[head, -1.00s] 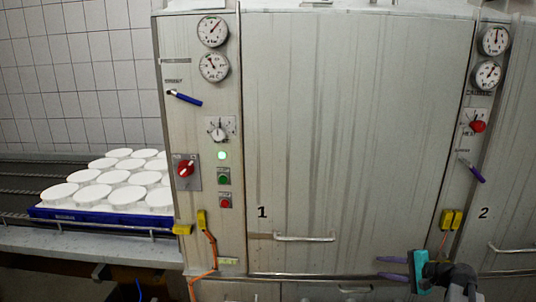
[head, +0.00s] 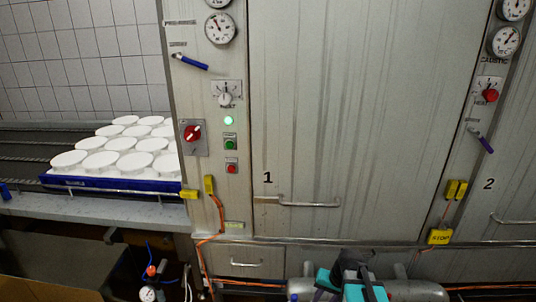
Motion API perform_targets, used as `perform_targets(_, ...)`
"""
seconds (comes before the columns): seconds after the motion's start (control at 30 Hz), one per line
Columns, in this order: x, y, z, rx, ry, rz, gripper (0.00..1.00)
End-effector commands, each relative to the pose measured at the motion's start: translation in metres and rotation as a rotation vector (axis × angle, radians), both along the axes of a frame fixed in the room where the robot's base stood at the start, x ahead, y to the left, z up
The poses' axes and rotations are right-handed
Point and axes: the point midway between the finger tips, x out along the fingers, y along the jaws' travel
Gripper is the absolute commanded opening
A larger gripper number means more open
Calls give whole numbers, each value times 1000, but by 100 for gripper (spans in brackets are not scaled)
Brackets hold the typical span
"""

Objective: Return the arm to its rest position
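My arm shows at the bottom edge of the head view, right of centre, low in front of the machine. The teal and dark parts of my gripper (head: 348,284) are there, partly cut off by the frame edge. The fingertips do not show clearly, so I cannot tell whether it is open or shut. I see nothing held in it.
A tall steel cabinet door marked 1 (head: 350,120) stands ahead, with a handle (head: 310,204) low on it. A control panel with a red switch (head: 193,132) is on its left. A blue tray (head: 110,184) of white moulds (head: 103,160) sits on the left conveyor.

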Motion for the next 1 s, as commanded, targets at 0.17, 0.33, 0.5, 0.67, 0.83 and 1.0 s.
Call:
perform_targets(0.17, -21, 15, -14, -107, 23, 134, 32)
perform_targets(0.33, -34, 21, -21, -184, 35, 228, 32)
perform_targets(0.5, -46, 24, -37, -231, 56, 288, 32)
perform_targets(0.67, -63, 23, -64, -223, 95, 290, 32)
perform_targets(0.83, -87, 23, -98, -215, 146, 294, 32)
perform_targets(1.0, -121, 22, -144, -205, 215, 301, 32)
